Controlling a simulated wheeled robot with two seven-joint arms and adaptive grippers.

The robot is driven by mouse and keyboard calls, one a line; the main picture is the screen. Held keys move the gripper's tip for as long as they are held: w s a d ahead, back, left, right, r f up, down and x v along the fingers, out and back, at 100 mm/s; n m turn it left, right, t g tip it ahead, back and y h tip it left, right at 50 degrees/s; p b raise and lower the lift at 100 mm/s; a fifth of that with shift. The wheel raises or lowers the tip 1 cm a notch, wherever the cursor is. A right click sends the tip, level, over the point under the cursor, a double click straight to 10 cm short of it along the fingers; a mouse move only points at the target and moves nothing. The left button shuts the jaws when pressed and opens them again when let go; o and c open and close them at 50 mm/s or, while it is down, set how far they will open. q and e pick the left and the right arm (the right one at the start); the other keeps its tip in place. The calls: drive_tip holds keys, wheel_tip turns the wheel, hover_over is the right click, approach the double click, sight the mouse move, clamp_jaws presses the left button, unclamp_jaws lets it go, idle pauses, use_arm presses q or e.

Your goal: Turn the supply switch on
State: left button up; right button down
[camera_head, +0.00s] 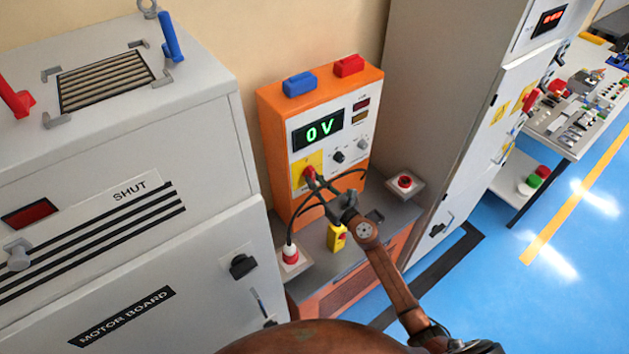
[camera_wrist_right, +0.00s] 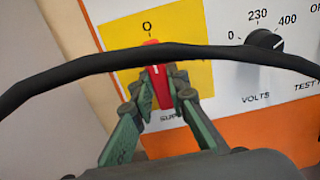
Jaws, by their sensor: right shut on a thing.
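The supply switch is a red handle (camera_head: 308,171) on a yellow plate, low on the front of the orange tester (camera_head: 272,123). In the right wrist view the red handle (camera_wrist_right: 157,86) stands nearly upright, with its top below the "O" mark. My right gripper (camera_head: 314,180) reaches it from the front. Its green fingers (camera_wrist_right: 160,95) are on both sides of the handle and shut on it. The display (camera_head: 319,129) reads "0 V" in green. Part of the "SUPPLY" lettering is hidden behind the fingers. My left gripper is not in view.
A black cable (camera_wrist_right: 60,78) crosses in front of the right wrist camera. A red-and-white plug (camera_head: 290,255), a yellow block (camera_head: 337,238) and a red button box (camera_head: 404,183) are on the bench. Grey cabinets stand at left and right. Blue floor is open at right.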

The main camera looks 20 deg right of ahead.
drive_tip(key=shift+m, duration=0.3)
drive_tip(key=m+p, duration=0.1)
drive_tip(key=m, duration=0.2)
drive_tip(key=shift+m+p, duration=0.3)
drive_tip(key=m+p, duration=0.1)
drive_tip(key=m, duration=0.3)
drive_tip(key=shift+a, duration=0.1)
drive_tip(key=m+p, duration=0.1)
drive_tip(key=m, duration=0.4)
drive_tip(key=shift+p, duration=0.3)
drive_tip(key=m+p, duration=0.1)
drive_tip(key=m, duration=0.3)
drive_tip(key=shift+m, duration=0.3)
drive_tip(key=c, duration=1.9)
unclamp_jaws()
drive_tip(key=shift+r, duration=0.1)
